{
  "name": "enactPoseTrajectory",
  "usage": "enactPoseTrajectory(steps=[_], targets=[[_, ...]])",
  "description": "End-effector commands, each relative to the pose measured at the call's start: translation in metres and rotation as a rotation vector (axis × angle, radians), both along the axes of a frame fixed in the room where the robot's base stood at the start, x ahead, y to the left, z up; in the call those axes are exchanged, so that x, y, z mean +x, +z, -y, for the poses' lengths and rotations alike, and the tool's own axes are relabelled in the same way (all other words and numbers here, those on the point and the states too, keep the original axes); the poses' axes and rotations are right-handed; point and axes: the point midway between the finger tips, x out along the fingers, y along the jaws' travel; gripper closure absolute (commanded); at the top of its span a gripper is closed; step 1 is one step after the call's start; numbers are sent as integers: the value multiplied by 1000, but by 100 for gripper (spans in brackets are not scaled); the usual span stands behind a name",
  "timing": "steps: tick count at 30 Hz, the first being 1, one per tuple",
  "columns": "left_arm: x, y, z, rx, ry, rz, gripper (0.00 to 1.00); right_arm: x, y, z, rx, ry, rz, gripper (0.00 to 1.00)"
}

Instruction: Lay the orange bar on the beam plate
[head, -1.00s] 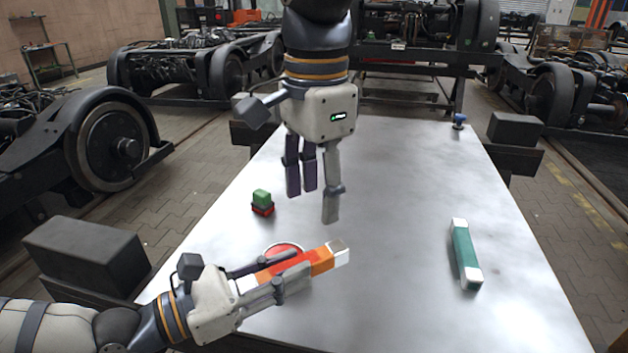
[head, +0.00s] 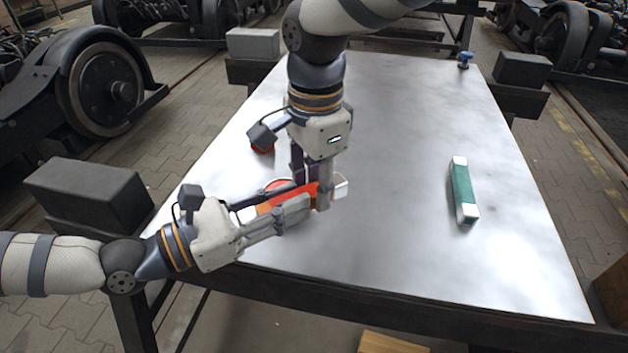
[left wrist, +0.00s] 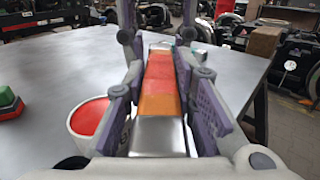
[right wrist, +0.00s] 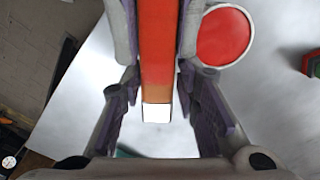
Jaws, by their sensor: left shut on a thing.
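The orange bar (head: 299,195), with red bands and pale ends, is held above the metal table (head: 400,220) near its front left. My left gripper (head: 277,207) is shut on it; the bar runs forward between the fingers in the left wrist view (left wrist: 160,90). My right gripper (head: 312,186) points down over the bar's far part. In the right wrist view its open fingers stand either side of the bar (right wrist: 159,50); contact is hard to tell. I cannot make out which surface is the beam plate.
A round red-topped dish (right wrist: 223,36) sits beside and below the bar. A red and green block (left wrist: 8,106) is farther left. A green bar with white ends (head: 463,190) lies at right. A small blue object (head: 465,60) stands at the far right. The table's middle is clear.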

Motion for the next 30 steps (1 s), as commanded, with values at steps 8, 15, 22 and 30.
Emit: enactPoseTrajectory(steps=[8, 15, 22, 30], targets=[[-1, 1, 1, -2, -3, 1, 52, 0, 1, -1, 4, 2, 3, 100], [0, 1, 0, -1, -2, 0, 52, 0, 0, -1, 3, 2, 2, 100], [-10, 1, -24, 2, 4, 2, 52, 0, 0, -1, 3, 2, 1, 100], [-37, 2, -72, 1, -5, 6, 52, 0, 1, -1, 3, 2, 1, 100]])
